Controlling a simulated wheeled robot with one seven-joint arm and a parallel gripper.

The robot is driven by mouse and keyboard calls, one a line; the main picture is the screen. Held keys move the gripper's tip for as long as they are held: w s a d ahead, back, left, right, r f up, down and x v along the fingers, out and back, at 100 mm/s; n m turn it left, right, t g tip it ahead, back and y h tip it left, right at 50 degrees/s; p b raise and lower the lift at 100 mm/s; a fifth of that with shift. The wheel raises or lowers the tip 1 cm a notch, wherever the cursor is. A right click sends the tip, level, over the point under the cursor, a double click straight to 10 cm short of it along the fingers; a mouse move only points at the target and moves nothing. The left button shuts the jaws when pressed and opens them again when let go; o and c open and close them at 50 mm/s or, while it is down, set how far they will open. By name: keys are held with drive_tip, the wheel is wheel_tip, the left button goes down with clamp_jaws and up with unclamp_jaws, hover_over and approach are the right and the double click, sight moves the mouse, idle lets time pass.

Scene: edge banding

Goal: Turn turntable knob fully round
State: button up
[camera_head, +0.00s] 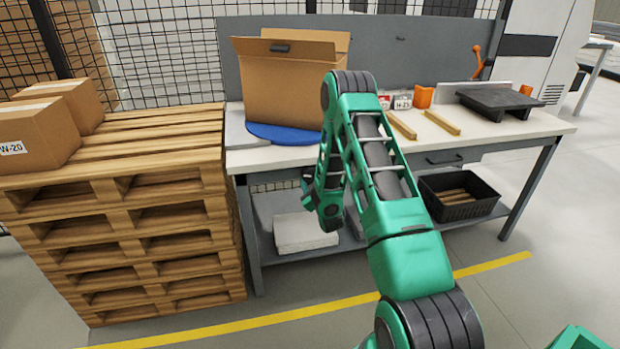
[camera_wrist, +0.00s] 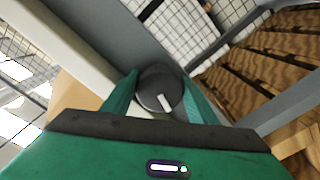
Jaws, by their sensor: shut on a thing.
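The turntable knob (camera_wrist: 158,87) is a dark round knob with a white mark on its face. In the wrist view it sits between the two green fingers of my gripper (camera_wrist: 160,92), which are shut on it. In the head view my gripper (camera_head: 322,208) is at the front edge of the workbench, and the knob is hidden there. The blue round turntable (camera_head: 285,134) lies on the bench top behind my gripper. An open cardboard box (camera_head: 278,90) stands on the turntable.
Stacked pallets (camera_head: 120,195) with cardboard boxes (camera_head: 35,137) stand close at the left. The workbench (camera_head: 470,140) holds wooden strips (camera_head: 441,122) and a dark plate (camera_head: 500,101). A black crate (camera_head: 458,205) sits on the lower shelf. The floor in front is clear.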

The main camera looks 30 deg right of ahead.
drive_tip(key=shift+a, duration=0.15)
drive_tip(key=o, duration=1)
drive_tip(key=shift+c, duration=0.2)
drive_tip(key=m, duration=0.3)
drive_tip(key=shift+m, duration=0.4)
drive_tip(key=m, duration=0.4)
drive_tip(key=v, duration=1)
drive_tip(key=shift+s, duration=0.35)
drive_tip(key=shift+a, duration=0.15)
